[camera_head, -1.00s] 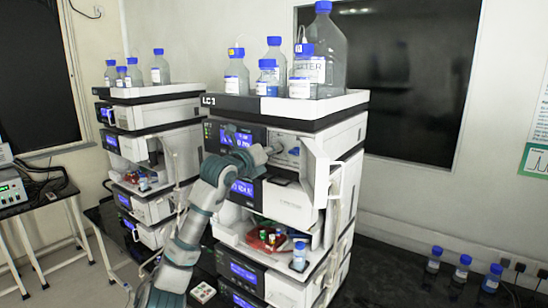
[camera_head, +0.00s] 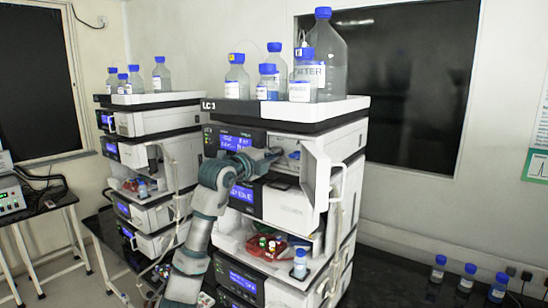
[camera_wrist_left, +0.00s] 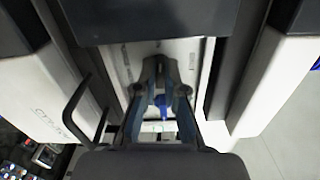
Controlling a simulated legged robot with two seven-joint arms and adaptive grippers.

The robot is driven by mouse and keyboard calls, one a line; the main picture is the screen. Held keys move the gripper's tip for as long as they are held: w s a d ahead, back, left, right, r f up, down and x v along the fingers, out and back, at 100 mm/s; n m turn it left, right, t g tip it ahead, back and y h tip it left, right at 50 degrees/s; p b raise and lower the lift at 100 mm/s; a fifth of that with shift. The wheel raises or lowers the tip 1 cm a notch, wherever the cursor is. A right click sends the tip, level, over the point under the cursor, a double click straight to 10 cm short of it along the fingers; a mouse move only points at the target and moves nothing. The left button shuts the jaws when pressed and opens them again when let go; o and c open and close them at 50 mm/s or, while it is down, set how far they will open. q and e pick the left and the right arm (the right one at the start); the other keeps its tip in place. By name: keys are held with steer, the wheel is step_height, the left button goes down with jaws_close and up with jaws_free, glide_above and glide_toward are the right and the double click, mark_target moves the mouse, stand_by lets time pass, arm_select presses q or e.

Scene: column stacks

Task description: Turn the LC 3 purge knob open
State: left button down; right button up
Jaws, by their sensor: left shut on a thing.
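The LC 3 stack (camera_head: 222,107) stands in the middle of the head view, its label on the top module. An upper module has its white door (camera_head: 322,180) swung open, with a pale panel behind it. My left gripper (camera_head: 277,155) reaches in at this panel from the left. In the left wrist view its fingertips (camera_wrist_left: 160,66) are closed together at the panel, on the purge knob, which the fingers mostly hide. A small blue part (camera_wrist_left: 161,101) shows between the fingers. The knob's angle cannot be read. My right gripper is not in view.
Blue-capped bottles (camera_head: 320,60) stand on the stack's top tray. The open door is close on the right of the gripper. A second stack (camera_head: 150,130) stands to the left. Several small bottles (camera_head: 466,279) stand on the dark bench at right.

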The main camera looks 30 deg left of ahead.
arm_select(q)
steer(key=shift+w+f+n, duration=0.1)
steer(key=shift+f+n, duration=0.15)
steer(key=shift+n, duration=0.15)
steer(key=c, duration=1.3)
jaws_free()
steer(key=shift+a, duration=0.15)
steer(key=shift+o, duration=0.2)
steer(key=shift+a, duration=0.1)
steer(key=shift+a, duration=0.1)
steer(key=s+a, duration=0.1)
steer(key=s, duration=1.1)
